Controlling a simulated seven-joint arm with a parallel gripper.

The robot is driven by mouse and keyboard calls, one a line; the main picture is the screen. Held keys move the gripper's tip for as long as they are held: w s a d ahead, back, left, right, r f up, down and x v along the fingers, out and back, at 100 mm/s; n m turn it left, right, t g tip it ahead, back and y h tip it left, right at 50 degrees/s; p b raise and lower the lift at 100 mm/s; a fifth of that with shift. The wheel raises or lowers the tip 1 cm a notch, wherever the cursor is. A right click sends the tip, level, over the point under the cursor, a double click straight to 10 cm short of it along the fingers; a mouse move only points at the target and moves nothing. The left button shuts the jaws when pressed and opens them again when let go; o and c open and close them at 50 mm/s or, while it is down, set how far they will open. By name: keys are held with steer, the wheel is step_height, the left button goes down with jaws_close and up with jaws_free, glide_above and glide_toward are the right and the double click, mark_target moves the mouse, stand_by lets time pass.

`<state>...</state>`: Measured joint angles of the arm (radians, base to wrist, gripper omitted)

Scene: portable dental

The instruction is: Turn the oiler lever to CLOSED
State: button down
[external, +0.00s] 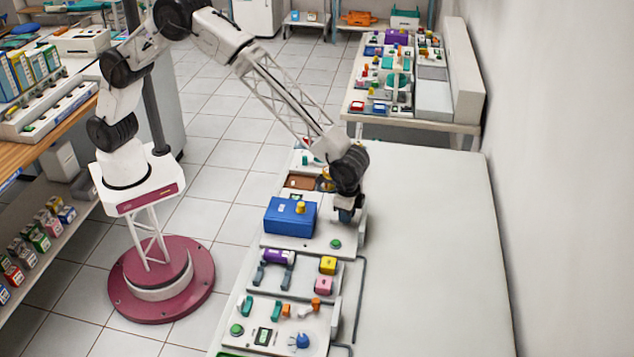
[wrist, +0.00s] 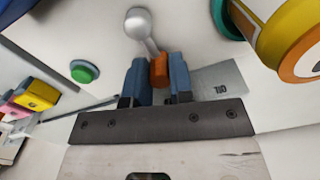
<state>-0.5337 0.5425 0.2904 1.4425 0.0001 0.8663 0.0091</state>
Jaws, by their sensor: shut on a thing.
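The oiler lever shows in the wrist view as a silver arm with a round ball end (wrist: 138,22) and an orange piece (wrist: 160,71) at its near end. My gripper (wrist: 158,78) has its blue fingers on both sides of the orange piece and is shut on it. A grey metal plate (wrist: 222,86) with small lettering, perhaps "OIL", lies beside the right finger. In the external view my gripper (external: 347,214) is low over the panel, right of a blue box (external: 284,217); the arm hides the lever there.
A green button (wrist: 85,71) sits left of the lever. A yellow cylinder (wrist: 283,32) with an orange and white end is close on the right. Modules with coloured parts (external: 290,280) line the table's left side. The white tabletop (external: 430,250) to the right is clear.

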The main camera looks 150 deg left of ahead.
steer(key=shift+r, duration=0.1)
steer(key=c, duration=1.3)
jaws_free()
steer(key=shift+r, duration=3.85)
steer(key=shift+d, duration=0.1)
